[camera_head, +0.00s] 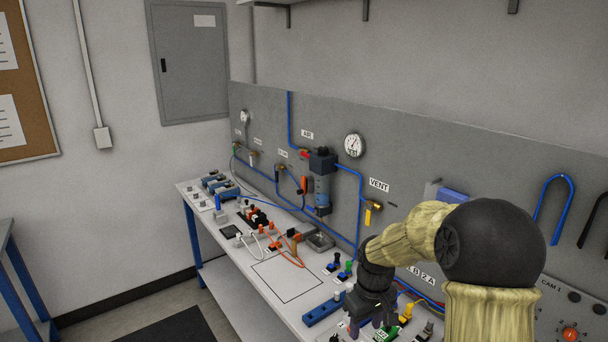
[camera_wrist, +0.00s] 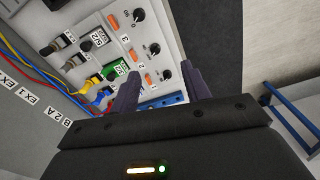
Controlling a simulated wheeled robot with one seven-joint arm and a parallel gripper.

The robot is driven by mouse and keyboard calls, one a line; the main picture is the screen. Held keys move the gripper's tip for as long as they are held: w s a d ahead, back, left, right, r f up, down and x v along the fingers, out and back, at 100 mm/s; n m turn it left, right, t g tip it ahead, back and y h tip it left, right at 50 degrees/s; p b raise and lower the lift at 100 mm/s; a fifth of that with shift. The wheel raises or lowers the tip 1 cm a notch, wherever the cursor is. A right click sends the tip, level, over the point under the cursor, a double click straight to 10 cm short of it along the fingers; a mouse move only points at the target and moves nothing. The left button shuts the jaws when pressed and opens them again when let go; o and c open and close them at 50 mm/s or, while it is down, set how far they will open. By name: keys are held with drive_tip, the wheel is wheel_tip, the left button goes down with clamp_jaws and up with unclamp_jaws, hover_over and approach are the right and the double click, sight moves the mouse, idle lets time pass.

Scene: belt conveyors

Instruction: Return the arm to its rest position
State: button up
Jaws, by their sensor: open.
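My arm rises at the right of the head view, with yellowish links and a black elbow joint. My gripper (camera_head: 360,326) hangs at its dark wrist over the front right part of the bench, near small switches and connectors. Its fingertips are partly hidden there. In the wrist view my gripper (camera_wrist: 162,82) shows two dark purple fingers, spread apart with nothing between them. Beyond them lie a panel with black knobs (camera_wrist: 139,15), orange pieces and a green plug (camera_wrist: 112,70).
The bench (camera_head: 245,300) runs along the grey back panel (camera_head: 270,115) with a gauge (camera_head: 354,145), blue tubes and a yellow-handled valve (camera_head: 372,212). A blue block (camera_head: 323,309) lies beside my gripper. An outlined bare area (camera_head: 287,281) is clear. Open floor lies at lower left.

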drive_tip(key=s+r+m+t, duration=0.1)
drive_tip(key=s+m, duration=0.4)
drive_tip(key=s, duration=1.1)
drive_tip(key=shift+s+r+t, duration=0.2)
drive_tip(key=shift+s+t, duration=0.1)
drive_tip(key=shift+t, duration=0.3)
drive_tip(key=shift+d, duration=0.1)
drive_tip(key=shift+c, duration=1.2)
